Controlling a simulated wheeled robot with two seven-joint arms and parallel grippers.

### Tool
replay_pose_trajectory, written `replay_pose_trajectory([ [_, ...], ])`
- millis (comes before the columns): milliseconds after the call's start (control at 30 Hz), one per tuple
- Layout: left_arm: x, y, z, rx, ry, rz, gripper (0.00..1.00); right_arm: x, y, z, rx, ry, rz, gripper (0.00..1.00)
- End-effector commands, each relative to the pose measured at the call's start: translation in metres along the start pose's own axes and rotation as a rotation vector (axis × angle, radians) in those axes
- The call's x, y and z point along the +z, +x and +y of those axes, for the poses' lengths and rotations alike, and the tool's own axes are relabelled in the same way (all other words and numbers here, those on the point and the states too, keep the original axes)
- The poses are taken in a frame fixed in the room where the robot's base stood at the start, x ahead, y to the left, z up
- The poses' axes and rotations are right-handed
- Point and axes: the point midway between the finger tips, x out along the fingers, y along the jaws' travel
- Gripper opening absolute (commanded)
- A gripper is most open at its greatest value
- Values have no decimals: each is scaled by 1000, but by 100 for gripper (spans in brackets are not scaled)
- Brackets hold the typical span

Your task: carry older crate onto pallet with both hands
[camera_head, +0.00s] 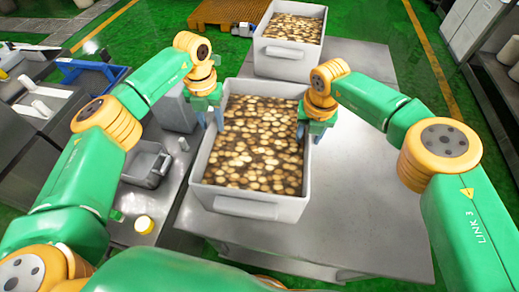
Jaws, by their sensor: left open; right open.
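Two grey crates full of small round tan and brown pieces stand on a metal table. The nearer crate (250,208) is in the middle of the view, and the farther crate (286,67) is behind it. Which one is older I cannot tell. My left gripper (211,122) is open at the left rim of the nearer crate. My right gripper (310,133) is open at its right rim. Whether the fingers touch the walls I cannot tell. A wooden pallet (215,13) lies on the green floor at the top, partly cut off by the frame.
The metal table (365,215) is bare to the right of the nearer crate. A small motor-like unit (243,30) is near the pallet. Cabinets and a shelf stand at the right.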

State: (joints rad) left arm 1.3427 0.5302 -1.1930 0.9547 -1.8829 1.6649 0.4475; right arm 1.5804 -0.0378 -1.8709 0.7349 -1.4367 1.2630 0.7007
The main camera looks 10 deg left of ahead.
Motion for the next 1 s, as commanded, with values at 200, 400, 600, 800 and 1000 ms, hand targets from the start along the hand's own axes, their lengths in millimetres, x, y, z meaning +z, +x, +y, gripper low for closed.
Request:
replay_pose_trajectory([
  [200,0,5,0,0,1,0,45,0,5,0,0,-1,-1,45],
  [400,0,5,0,0,1,0,29,0,5,0,0,-1,-1,29],
  [600,0,5,0,0,1,0,0,0,5,0,0,-1,-1,0],
  [800,0,5,0,0,1,0,0,0,5,0,0,0,-1,0],
  [1000,0,5,0,0,0,0,0,0,5,0,0,0,-1,0],
])
